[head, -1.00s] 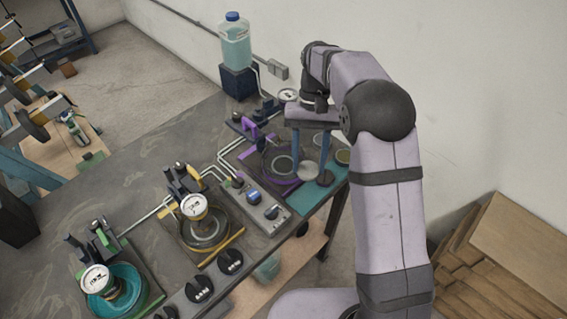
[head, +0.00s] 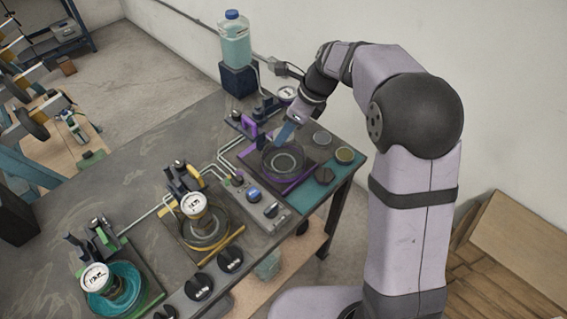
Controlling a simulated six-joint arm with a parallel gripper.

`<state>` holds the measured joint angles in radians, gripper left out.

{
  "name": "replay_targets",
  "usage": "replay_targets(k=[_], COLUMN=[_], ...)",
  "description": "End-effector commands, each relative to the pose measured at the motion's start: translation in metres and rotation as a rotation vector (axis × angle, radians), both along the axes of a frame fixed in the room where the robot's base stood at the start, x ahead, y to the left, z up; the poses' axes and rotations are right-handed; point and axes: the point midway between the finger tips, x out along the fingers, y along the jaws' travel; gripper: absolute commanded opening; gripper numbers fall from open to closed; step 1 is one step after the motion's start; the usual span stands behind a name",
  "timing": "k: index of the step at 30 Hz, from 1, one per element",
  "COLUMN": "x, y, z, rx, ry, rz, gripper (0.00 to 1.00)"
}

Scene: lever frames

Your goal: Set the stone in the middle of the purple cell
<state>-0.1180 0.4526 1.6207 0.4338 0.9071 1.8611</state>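The purple cell (head: 302,183) is a purple-edged station at the right end of the bench, with a round clear-walled dish (head: 283,163) and a pale ring at its centre. My gripper (head: 277,140) is at the back of this dish, tilted down and left, with a blue finger showing. Its finger gap is unclear, and I see nothing clearly held. I cannot tell for sure which object is the stone.
A yellow cell (head: 230,240) and a green cell (head: 152,297), each with a gauge, stand to the left. A control box (head: 262,207) lies in front of the purple cell. A bottle (head: 235,40) stands behind.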

Motion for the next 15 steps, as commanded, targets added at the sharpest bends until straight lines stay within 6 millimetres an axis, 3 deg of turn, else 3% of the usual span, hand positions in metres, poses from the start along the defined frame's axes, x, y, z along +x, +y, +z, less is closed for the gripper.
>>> replay_targets(k=[10, 15], x=[0.000, 0.000], y=[0.000, 0.000], z=[0.000, -0.014], rx=[0.000, -0.001], ry=[0.001, 0.005], rz=[-0.111, -0.110], gripper=[0.16, 0.16])
